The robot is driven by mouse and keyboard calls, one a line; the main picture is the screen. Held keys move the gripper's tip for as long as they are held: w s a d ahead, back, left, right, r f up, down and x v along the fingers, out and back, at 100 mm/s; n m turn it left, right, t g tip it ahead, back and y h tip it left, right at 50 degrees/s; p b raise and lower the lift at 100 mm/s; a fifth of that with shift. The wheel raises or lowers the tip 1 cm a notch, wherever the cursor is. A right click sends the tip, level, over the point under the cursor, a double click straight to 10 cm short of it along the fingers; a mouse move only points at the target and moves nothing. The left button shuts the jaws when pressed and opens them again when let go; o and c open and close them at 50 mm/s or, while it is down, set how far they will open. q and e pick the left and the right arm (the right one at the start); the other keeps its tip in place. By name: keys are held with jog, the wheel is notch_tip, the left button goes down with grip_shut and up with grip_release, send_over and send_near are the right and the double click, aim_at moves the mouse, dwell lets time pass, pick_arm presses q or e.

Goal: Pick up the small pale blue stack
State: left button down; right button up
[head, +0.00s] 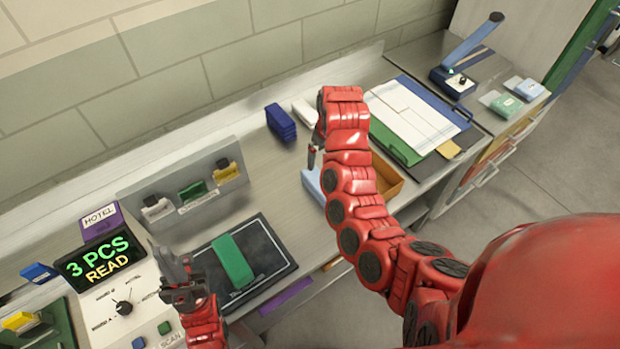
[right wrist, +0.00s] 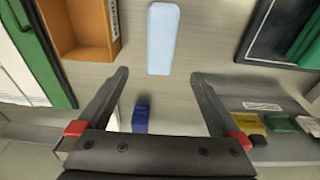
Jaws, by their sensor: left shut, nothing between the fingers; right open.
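A pale blue stack (head: 313,187) lies on the counter, partly hidden behind my right arm in the head view. In the right wrist view the pale blue stack (right wrist: 163,38) is a long rounded block, its near end close to the gap between the fingertips. My right gripper (right wrist: 160,76) is open and empty, its fingers apart from the stack. In the head view only a dark part of the right gripper (head: 312,157) shows. My left gripper (head: 182,284) is shut and empty, beside the black mat, away from the stack.
An orange tray (right wrist: 77,45) is beside the stack. A dark blue stack (head: 281,122) and a white one (head: 305,113) stand at the back. A green stack (head: 232,261) lies on a black mat (head: 270,245). Small pale blue and green packs (head: 525,89) lie far right.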

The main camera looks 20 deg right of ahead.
jog(key=b, duration=0.9)
send_near(310, 179)
jog(key=d+f, duration=0.1)
jog(key=f, duration=0.3)
jog(key=s+d+f, duration=0.1)
jog(key=f, duration=0.1)
jog(key=shift+d+f, duration=0.1)
jog(key=shift+d, duration=0.2)
jog(key=shift+f, duration=0.55)
notch_tip(310, 179, down, 3)
jog(key=p, duration=0.3)
jog(key=shift+w+a+f, duration=0.1)
jog(key=shift+w+f, duration=0.1)
jog(key=shift+f, duration=0.05)
jog(key=shift+w+f+p, duration=0.1)
jog(key=shift+f+p, duration=0.2)
jog(key=shift+f, duration=0.55)
jog(key=c, duration=1.4)
